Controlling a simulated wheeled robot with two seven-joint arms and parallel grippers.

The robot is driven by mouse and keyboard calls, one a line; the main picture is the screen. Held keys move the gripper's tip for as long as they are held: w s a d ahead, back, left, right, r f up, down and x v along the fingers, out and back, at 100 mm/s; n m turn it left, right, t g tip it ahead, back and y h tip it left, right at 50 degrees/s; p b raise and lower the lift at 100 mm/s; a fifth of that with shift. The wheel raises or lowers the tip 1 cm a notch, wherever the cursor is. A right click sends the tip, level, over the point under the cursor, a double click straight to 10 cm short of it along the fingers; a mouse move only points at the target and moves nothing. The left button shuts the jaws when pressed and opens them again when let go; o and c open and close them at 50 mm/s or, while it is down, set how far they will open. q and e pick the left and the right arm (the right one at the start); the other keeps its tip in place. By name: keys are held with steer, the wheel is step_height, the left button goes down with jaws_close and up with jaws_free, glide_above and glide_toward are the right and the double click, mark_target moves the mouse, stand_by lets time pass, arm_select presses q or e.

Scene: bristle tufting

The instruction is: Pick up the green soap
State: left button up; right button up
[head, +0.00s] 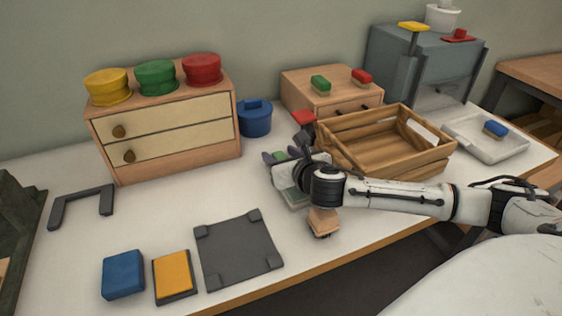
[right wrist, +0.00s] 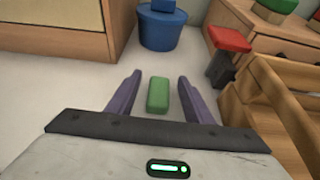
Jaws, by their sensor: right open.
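The green soap (right wrist: 158,95) is a small rounded green block on the white table in the right wrist view. It lies between the two purple fingers of my right gripper (right wrist: 159,79), with a gap on each side. My right gripper is open and holds nothing. In the head view the right gripper (head: 276,157) reaches over the table, left of the wooden crate. The soap cannot be made out clearly there, as the gripper and wrist cover that spot. My left gripper is not in view.
The wooden crate (head: 425,165) and a red-topped dark tool (right wrist: 226,55) stand close right of my right gripper. The blue pot (head: 255,120) and the drawer cabinet (head: 170,150) are behind and left. A dark grey plate (head: 238,248) lies in front. Table between cabinet and plate is clear.

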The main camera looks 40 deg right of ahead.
steer(key=c, duration=1.1)
steer(key=shift+r, duration=0.1)
steer(key=shift+c, duration=0.2)
